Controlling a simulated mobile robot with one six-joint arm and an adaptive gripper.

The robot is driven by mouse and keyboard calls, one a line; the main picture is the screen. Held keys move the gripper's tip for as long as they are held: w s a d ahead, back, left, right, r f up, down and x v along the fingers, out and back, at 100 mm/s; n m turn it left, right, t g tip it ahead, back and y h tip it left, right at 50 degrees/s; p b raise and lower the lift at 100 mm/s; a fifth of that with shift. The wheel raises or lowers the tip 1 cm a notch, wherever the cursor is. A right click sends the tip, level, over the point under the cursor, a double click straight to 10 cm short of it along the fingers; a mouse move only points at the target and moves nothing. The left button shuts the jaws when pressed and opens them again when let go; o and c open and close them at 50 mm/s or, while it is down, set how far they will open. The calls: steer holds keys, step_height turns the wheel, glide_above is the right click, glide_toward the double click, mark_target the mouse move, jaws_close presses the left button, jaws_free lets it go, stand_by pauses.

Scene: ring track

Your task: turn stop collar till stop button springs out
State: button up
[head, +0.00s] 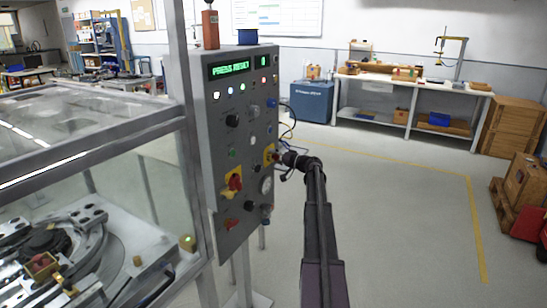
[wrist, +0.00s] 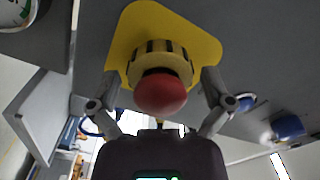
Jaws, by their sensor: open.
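The stop button (wrist: 160,97) is a red dome in the middle of the wrist view. Behind it is the stop collar (wrist: 152,52), a yellow ring with dark marks, on a yellow plate (wrist: 199,40). My gripper (wrist: 161,80) is open, with one finger on each side of the button and collar. Gaps show between the fingers and the red dome; whether the fingertips touch the collar, I cannot tell. In the head view, my gripper (head: 277,157) is at the right edge of the grey panel and hides most of the button.
The grey control panel (head: 216,125) carries a green text display (head: 231,68), lamps, knobs and a red-and-yellow rotary switch (head: 233,184). A glazed machine enclosure (head: 90,130) stands on the left. The floor to the right is clear up to a workbench (head: 415,82) and crates.

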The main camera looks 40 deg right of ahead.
steer(key=shift+s, duration=0.1)
steer(key=v, duration=1.1)
steer(key=shift+s+d, duration=0.15)
steer(key=shift+s, duration=0.25)
stand_by(0.3)
